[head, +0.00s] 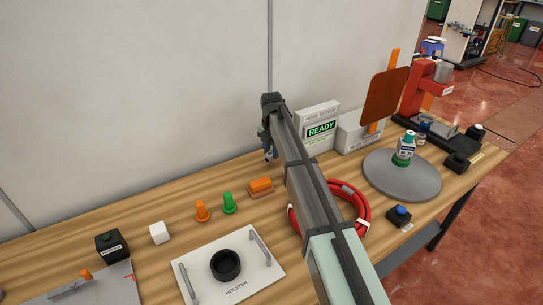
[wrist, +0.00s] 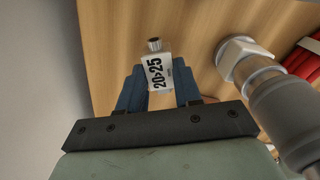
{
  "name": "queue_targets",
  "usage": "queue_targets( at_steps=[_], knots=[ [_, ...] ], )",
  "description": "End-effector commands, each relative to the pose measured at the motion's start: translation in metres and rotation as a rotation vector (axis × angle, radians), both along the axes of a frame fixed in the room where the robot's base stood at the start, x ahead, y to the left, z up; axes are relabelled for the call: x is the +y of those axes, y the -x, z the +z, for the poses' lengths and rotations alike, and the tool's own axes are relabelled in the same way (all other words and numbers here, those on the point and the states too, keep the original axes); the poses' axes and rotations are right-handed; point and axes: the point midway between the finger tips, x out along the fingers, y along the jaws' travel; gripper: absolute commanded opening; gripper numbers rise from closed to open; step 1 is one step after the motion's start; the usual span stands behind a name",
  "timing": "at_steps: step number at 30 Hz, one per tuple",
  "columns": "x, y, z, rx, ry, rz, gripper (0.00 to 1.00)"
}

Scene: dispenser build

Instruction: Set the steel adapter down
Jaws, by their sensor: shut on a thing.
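The steel adapter (wrist: 154,45) shows in the wrist view as a small pale block with a metal threaded end and a "20>25" label. My gripper (wrist: 160,86) has its two blue fingers shut on either side of it. The wood bench top is behind the adapter; I cannot tell the gap between them. In the head view my gripper (head: 267,153) is low over the back of the bench, left of the hose tester (head: 318,128), and the adapter there is too small to make out clearly.
A grey fitting with a pale hex end (wrist: 243,62) is close on the right in the wrist view. A red hose coil (head: 357,205) lies beside my arm. An orange block (head: 260,187), green peg (head: 229,203) and orange peg (head: 202,211) stand nearby. The wall is close behind.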

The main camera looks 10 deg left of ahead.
Motion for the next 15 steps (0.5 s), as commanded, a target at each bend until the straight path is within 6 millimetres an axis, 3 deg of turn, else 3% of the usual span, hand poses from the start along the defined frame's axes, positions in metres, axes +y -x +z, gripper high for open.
queue_targets(
  at_steps=[6,15],
  knots=[
    [0.000,0.000,-0.024,0.001,0.001,0.000,0.00],
    [0.000,0.000,-0.025,0.000,0.000,0.000,0.00]
  ],
)
